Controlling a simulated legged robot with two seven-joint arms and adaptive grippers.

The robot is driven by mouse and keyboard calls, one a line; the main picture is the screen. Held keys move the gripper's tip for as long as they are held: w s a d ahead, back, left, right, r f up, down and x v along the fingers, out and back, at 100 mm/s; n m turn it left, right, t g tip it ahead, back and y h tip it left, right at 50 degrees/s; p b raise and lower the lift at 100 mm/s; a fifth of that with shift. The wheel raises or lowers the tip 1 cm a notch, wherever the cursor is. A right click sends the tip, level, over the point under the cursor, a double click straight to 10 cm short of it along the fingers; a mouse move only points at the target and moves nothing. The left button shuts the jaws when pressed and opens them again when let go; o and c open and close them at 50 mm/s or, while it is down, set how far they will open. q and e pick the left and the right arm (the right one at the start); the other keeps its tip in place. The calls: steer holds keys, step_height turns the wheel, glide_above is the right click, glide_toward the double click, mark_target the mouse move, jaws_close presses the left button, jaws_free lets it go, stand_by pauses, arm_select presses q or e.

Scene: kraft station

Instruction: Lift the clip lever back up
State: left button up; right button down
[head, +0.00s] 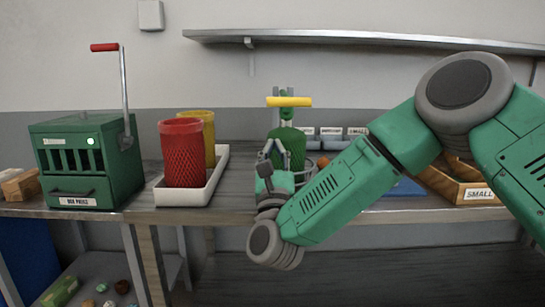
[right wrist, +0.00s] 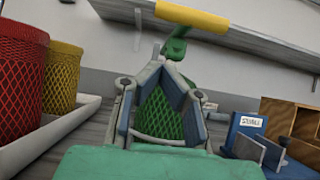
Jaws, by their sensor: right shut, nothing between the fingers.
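The clip lever is a yellow bar handle (head: 289,101) on a green arm at the middle of the bench. In the right wrist view the yellow bar (right wrist: 192,20) crosses the top, above the green arm (right wrist: 176,46). A green mesh net (head: 291,147) stands below the lever; it also shows between my fingers (right wrist: 160,117). My right gripper (head: 267,153) is shut and empty in front of the net, below the yellow bar. Its fingers converge at the tips in the wrist view (right wrist: 158,66). Whether they touch the lever's arm I cannot tell. My left gripper is out of view.
A green box press (head: 80,160) with a raised red-handled lever (head: 104,47) stands at left. A white tray (head: 183,197) holds red (head: 182,155) and yellow (head: 208,128) mesh nets. A wooden crate (head: 475,193) is at right. A shelf (head: 370,40) runs above.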

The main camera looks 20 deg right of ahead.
mark_target(285, 111)
steer(key=w+d+r, duration=0.1)
steer(key=w+r, duration=0.3)
steer(key=r, duration=0.2)
steer(key=shift+d, duration=0.3)
